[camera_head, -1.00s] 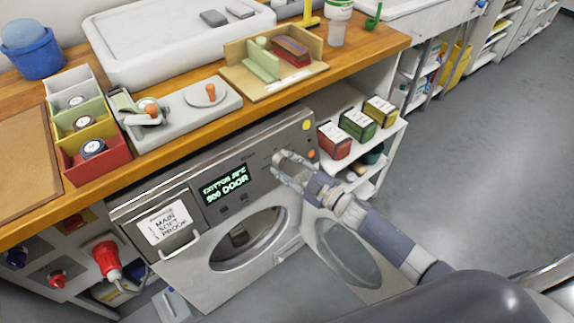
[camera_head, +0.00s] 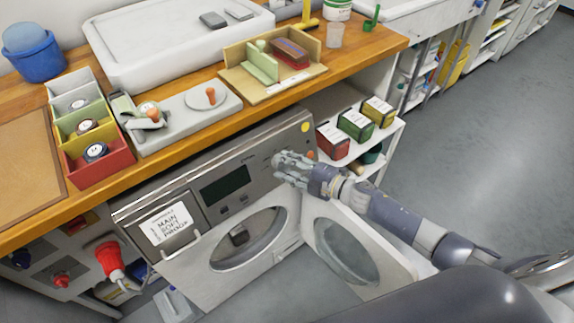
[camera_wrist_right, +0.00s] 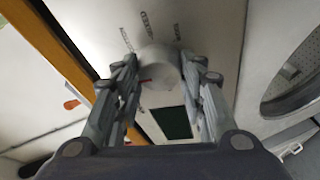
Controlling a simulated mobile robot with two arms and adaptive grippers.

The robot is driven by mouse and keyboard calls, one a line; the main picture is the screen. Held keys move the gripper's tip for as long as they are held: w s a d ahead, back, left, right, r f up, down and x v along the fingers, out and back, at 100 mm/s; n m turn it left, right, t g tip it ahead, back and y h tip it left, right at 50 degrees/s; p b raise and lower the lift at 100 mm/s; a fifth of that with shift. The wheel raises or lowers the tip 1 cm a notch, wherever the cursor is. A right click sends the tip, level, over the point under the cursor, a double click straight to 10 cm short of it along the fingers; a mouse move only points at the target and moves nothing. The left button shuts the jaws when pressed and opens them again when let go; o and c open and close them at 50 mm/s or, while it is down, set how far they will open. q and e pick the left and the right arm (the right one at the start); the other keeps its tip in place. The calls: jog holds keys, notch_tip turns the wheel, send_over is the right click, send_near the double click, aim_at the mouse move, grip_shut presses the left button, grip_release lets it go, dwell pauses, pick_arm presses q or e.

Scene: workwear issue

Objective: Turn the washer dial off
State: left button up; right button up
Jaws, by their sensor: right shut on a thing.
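The washer (camera_head: 203,254) stands under the wooden counter with its round door (camera_head: 345,252) open. Its display (camera_head: 225,184) is dark. My right gripper (camera_head: 280,160) is at the control panel, on the dial, which it mostly hides in the head view. In the right wrist view, the pale round dial (camera_wrist_right: 160,58) sits between the two fingers of my right gripper (camera_wrist_right: 162,80), which is shut on it. A small red mark shows by the dial, and printed labels stand around it. The dark display (camera_wrist_right: 172,122) also shows there. My left gripper is not in view.
The open door swings out below my right arm. Colored boxes (camera_head: 357,125) stand on a shelf right of the washer. The counter (camera_head: 190,150) above holds bins, a grey device and a white basin (camera_head: 160,45). Grey floor (camera_head: 470,170) is free at right.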

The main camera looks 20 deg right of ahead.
dwell(0.4)
jog(key=o, duration=1.1)
jog(key=shift+c, duration=0.2)
jog(key=v, duration=1.2)
